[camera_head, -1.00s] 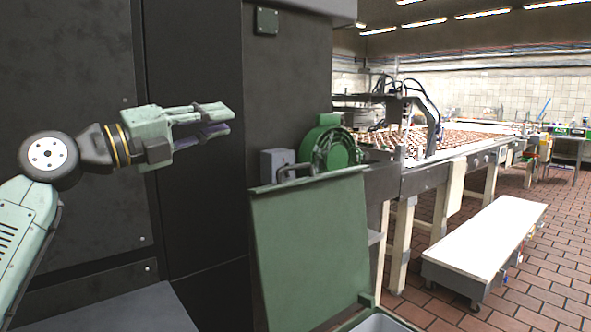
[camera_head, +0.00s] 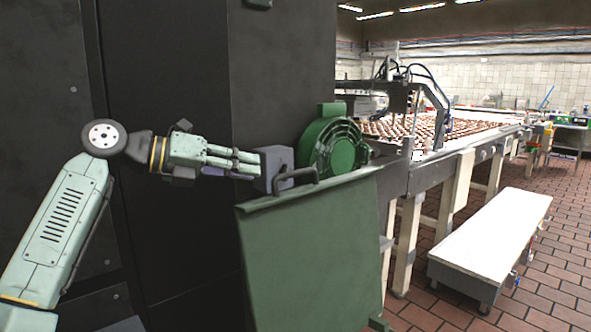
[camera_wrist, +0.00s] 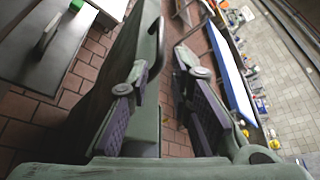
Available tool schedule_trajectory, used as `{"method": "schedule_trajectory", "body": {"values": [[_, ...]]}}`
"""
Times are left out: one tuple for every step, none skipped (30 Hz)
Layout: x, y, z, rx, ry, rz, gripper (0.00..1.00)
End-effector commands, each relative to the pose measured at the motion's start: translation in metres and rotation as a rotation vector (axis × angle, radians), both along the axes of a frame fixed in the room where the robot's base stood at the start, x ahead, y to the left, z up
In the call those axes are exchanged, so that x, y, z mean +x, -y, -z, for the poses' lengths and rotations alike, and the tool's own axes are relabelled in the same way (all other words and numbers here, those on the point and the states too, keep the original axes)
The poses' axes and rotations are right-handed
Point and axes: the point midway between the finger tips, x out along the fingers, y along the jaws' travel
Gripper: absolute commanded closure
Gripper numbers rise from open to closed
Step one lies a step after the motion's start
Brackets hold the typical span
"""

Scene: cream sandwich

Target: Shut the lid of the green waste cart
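The green waste cart's lid (camera_head: 312,255) stands upright and open, a flat panel with a dark loop handle (camera_head: 297,178) on its top edge. Only a small green corner of the cart (camera_head: 379,324) shows at the bottom; its body is out of view. My gripper (camera_head: 256,164) is just left of the handle and slightly above the lid's top edge, fingers pointing right. In the wrist view my gripper (camera_wrist: 165,78) has its purple-padded fingers apart, with a green panel edge near the left finger. I see nothing clamped between them. I cannot tell whether it touches the lid.
A tall dark cabinet (camera_head: 285,75) stands behind my arm. A conveyor table (camera_head: 430,172) with rows of product runs back right. A low white-topped bench (camera_head: 492,235) stands on the tiled floor.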

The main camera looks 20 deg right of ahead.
Motion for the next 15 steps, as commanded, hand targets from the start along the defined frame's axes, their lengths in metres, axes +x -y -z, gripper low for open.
{"method": "schedule_trajectory", "body": {"values": [[0.0, 0.0, 0.0, -0.001, 0.0, -0.001, 0.8], [0.0, 0.0, 0.0, -0.001, 0.0, -0.001, 0.8], [0.0, 0.001, 0.0, -0.001, 0.0, -0.001, 0.8], [0.0, 0.003, 0.0, 0.0, 0.0, 0.0, 0.8], [0.0, 0.005, 0.001, 0.0, 0.0, 0.001, 0.8], [0.0, 0.009, 0.002, 0.001, -0.001, 0.002, 0.8], [0.0, 0.012, 0.003, 0.001, -0.002, 0.002, 0.8], [0.001, 0.016, 0.004, 0.001, -0.002, 0.002, 0.8], [0.001, 0.023, 0.005, 0.001, -0.001, 0.002, 0.8], [0.001, 0.028, 0.006, 0.001, 0.0, 0.003, 0.8], [0.001, 0.034, 0.007, 0.001, 0.0, 0.004, 0.8], [0.002, 0.042, 0.009, 0.001, -0.001, 0.003, 0.8], [0.003, 0.047, 0.011, 0.001, -0.001, 0.003, 0.8], [0.003, 0.053, 0.013, 0.0, -0.001, 0.003, 0.8], [0.004, 0.06, 0.015, 0.001, -0.001, 0.003, 0.8]]}}
